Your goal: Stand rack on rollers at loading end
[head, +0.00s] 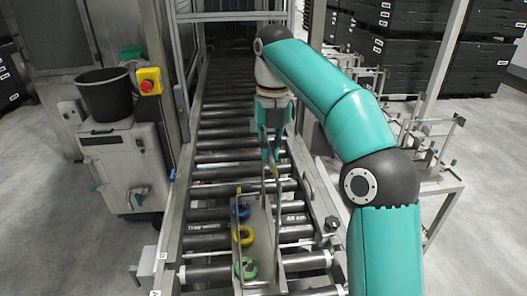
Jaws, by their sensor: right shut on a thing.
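A metal rack (262,235) with a blue ring (241,210), a yellow ring (243,236) and a green ring (246,268) along its left side is at the near end of the roller conveyor (216,158). My right gripper (270,165) points down at the rack's far end and is shut on its upright part. The contact between the rack's underside and the rollers is hidden, so I cannot tell if it rests on them. My left gripper does not show.
A grey cabinet (122,165) with a black bucket (104,95) and a yellow box with red button (149,81) stands left of the conveyor. Metal stands (430,150) are at right. Black crates (385,50) are stacked behind. Rollers beyond the rack are clear.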

